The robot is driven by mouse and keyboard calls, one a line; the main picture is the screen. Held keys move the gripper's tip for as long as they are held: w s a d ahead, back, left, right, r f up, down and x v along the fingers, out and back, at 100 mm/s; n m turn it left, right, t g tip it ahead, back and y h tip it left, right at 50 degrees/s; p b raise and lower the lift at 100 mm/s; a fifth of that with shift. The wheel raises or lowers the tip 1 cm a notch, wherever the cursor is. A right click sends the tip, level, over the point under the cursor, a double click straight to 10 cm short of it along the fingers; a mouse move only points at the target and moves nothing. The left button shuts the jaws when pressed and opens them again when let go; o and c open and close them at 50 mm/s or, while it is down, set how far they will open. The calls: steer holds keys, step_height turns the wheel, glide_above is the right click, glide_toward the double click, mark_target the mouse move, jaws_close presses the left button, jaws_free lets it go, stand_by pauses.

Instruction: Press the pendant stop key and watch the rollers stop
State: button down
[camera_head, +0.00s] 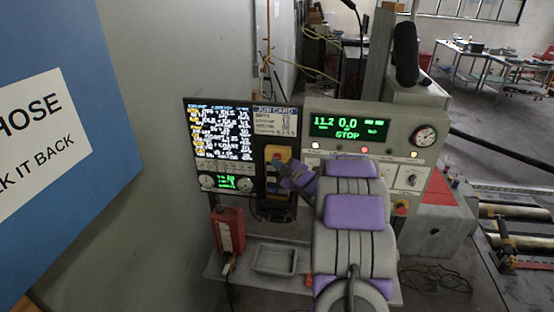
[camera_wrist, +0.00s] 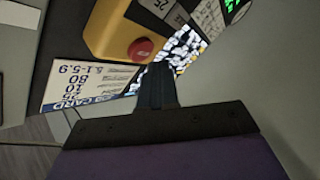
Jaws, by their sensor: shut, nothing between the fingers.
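The yellow pendant (camera_head: 278,152) hangs on the dark panel in the head view, partly hidden by my gripper. In the wrist view the pendant (camera_wrist: 108,30) shows a round red key (camera_wrist: 140,49). My gripper (camera_head: 278,165) is shut and empty, its fingers pointing at the pendant. In the wrist view the fingertips (camera_wrist: 158,68) are beside the red key; I cannot tell whether they touch it. The green display (camera_head: 348,126) reads 11.2, 0.0 and STOP. Rollers (camera_head: 514,212) are in the floor at the far right; one still picture does not show their motion.
The console (camera_head: 425,155) carries a gauge, lamps and knobs. A blue board (camera_head: 60,60) stands close on the left.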

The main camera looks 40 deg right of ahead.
steer(key=s+a+b, duration=0.2)
steer(key=s+a, duration=0.1)
steer(key=a, duration=0.1)
steer(key=shift+s, duration=0.15)
stand_by(0.4)
steer(key=shift+b, duration=0.3)
stand_by(0.4)
steer(key=s+a+f+m+g+b, duration=0.1)
steer(key=s+a+f+m+g, duration=0.1)
steer(key=s+a+g, duration=0.4)
steer(key=s+a+f+m+g+b, duration=0.1)
steer(key=s+a+m+g, duration=0.3)
steer(key=s+a, duration=1.3)
steer(key=s+a+f+m+g+y+b, duration=0.1)
steer(key=s+a+f+m+g+b, duration=0.1)
steer(key=s+a+g, duration=0.7)
steer(key=s+a+m, duration=0.1)
steer(key=s+a, duration=0.2)
steer(key=s, duration=0.5)
steer(key=shift+s+a+f, duration=0.15)
steer(key=shift+a+f, duration=0.05)
steer(key=shift+f, duration=0.1)
